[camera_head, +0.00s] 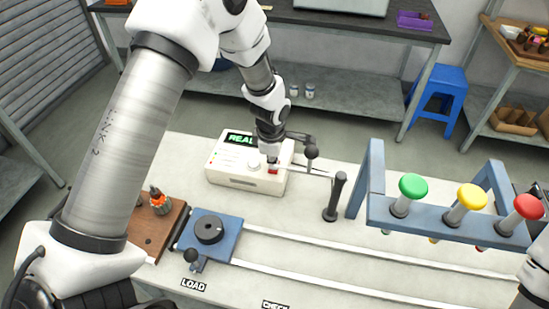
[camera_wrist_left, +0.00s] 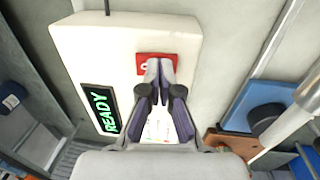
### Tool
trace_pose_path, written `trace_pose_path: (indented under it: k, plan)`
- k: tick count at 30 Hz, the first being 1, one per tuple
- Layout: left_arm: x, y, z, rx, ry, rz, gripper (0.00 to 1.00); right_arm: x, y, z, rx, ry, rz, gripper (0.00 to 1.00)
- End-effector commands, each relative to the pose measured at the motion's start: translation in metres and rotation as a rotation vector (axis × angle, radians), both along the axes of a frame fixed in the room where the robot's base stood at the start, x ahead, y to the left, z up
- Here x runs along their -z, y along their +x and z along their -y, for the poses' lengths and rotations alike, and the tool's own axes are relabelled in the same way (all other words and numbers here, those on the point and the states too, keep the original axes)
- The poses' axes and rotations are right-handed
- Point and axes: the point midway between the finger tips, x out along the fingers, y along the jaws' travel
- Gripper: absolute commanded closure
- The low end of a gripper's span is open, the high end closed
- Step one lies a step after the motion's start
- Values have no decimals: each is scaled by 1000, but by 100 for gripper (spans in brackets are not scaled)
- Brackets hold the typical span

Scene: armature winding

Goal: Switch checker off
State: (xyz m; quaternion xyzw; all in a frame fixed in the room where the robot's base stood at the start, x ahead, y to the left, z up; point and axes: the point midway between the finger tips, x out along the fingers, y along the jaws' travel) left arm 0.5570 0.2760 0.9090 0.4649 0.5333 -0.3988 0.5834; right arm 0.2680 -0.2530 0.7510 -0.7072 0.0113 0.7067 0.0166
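The checker (camera_head: 232,176) is a cream box on the white bench, with a lit green display (camera_head: 241,139). In the left wrist view the display reads READY (camera_wrist_left: 101,110). A red switch (camera_wrist_left: 143,70) is on the checker's top; it also shows in the head view (camera_head: 273,171). My left gripper (camera_wrist_left: 158,64) points down at the switch with its fingertips together and nothing visible between them. The tips overlap the switch in view and hide part of it; I cannot tell whether they touch it. My right gripper is out of view.
A black-handled lever (camera_head: 334,198) stands right of the checker. A blue frame (camera_head: 445,219) carries green, yellow and red knobs. A blue fixture (camera_head: 226,234) and rails are in front, with a brown block (camera_head: 150,232) at left.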

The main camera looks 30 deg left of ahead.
Motion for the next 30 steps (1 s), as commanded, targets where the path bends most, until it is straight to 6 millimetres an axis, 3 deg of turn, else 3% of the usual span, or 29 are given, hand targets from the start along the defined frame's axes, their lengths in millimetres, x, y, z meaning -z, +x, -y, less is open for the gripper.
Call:
trace_pose_path:
  k: [8, 11, 15, 16, 18, 24, 30]
  plan:
    - [-6, 2, 0, 2, 0, 4, 100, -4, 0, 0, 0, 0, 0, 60]
    - [-20, 3, 2, 5, 1, 4, 100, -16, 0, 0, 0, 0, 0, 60]
    - [-53, 6, 7, 15, 1, 2, 100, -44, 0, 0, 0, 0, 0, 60]
    - [-51, 6, 7, 14, 0, 5, 100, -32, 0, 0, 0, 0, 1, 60]
    - [-65, 4, 8, 14, 1, 8, 100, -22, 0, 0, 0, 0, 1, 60]
    - [-112, -2, 9, 14, 0, 6, 100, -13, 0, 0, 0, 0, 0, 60]
    - [-137, -5, 10, 14, 0, 4, 100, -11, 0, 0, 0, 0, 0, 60]
